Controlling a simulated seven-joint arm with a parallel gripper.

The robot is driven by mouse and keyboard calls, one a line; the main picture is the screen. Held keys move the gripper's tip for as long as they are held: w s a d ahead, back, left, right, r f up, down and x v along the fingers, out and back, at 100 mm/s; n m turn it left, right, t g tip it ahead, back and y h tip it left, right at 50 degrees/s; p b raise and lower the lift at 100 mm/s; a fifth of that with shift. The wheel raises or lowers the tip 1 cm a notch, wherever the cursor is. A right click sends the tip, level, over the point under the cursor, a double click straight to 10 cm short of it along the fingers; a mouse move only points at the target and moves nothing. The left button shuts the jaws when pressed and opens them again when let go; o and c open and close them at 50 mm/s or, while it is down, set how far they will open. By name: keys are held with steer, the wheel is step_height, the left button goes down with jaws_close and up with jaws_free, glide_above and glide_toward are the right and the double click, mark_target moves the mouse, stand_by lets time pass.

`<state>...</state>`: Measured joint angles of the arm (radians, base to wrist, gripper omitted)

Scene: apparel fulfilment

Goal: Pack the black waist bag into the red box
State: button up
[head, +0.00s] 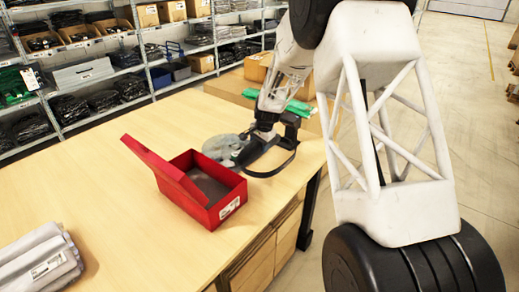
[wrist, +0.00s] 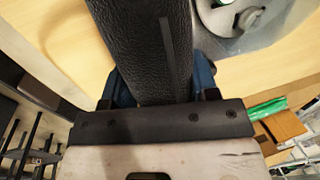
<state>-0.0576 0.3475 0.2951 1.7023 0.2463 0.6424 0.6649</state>
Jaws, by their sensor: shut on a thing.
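The black waist bag (head: 257,152) is at my gripper (head: 268,136) over the table's right part, with its strap curving down toward the tabletop. In the wrist view, the bag's dark leather-like body (wrist: 146,45) fills the space between the blue fingers of my gripper (wrist: 158,92), which is shut on it. Whether the bag still touches the table is unclear. The red box (head: 225,207) stands left of and nearer than my gripper, its lid (head: 163,170) tilted open to the left. The visible part of its inside looks empty and dark.
A grey item (head: 222,147) lies behind the box, close to the bag; a grey round piece shows in the wrist view (wrist: 240,18). Folded grey packs (head: 38,262) lie at the table's (head: 105,190) front left. Cardboard boxes (head: 235,85) and green packs (head: 290,102) are behind. The table's left middle is clear.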

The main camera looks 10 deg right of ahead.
steer(key=shift+a+r, duration=0.1)
stand_by(0.6)
steer(key=s+a+r+n+g, duration=0.1)
steer(key=s+a+r+n, duration=0.4)
steer(key=a, duration=0.4)
steer(key=s+a+r+n+g, duration=0.1)
steer(key=s+a+r+n, duration=0.5)
steer(key=a+r+n, duration=0.1)
steer(key=s+a+r+n+g, duration=0.1)
steer(key=s+a+r+n, duration=0.4)
steer(key=a+r, duration=0.3)
steer(key=a+n, duration=0.1)
steer(key=a, duration=0.3)
steer(key=shift+s+r, duration=0.25)
steer(key=shift+f, duration=0.2)
step_height(320, 180, down, 18)
steer(key=shift+r, duration=0.25)
steer(key=shift+f, duration=0.45)
steer(key=shift+f, duration=0.25)
stand_by(0.4)
